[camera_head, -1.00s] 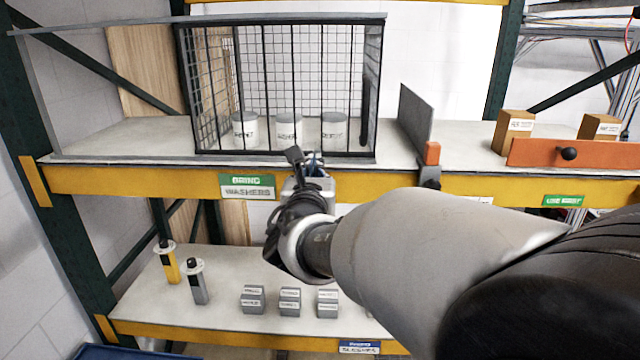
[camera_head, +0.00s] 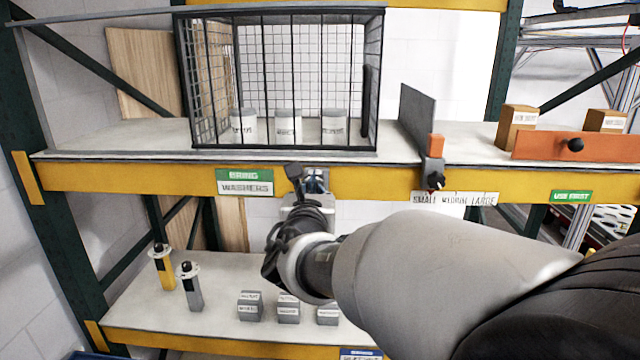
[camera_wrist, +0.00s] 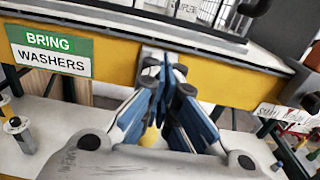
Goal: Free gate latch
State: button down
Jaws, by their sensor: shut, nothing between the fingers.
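A black wire cage (camera_head: 280,150) stands on the upper shelf and holds three labelled grey canisters (camera_head: 288,127). To its right is an upright grey panel (camera_head: 416,122). At that panel's front is a grey bracket with an orange block (camera_head: 437,147) and a black knob (camera_head: 436,181); I cannot tell whether this is the gate latch. My gripper (camera_head: 316,180) is at the yellow shelf beam, below the cage front and left of the knob. In the wrist view its blue-sided fingers (camera_wrist: 166,76) are together and empty, in front of the beam.
The yellow beam (camera_head: 110,178) carries a "BRING WASHERS" sign (camera_head: 245,182).

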jog(key=s+r, duration=0.1)
jog(key=s, duration=0.8)
jog(key=shift+a+r, duration=0.15)
dwell(0.4)
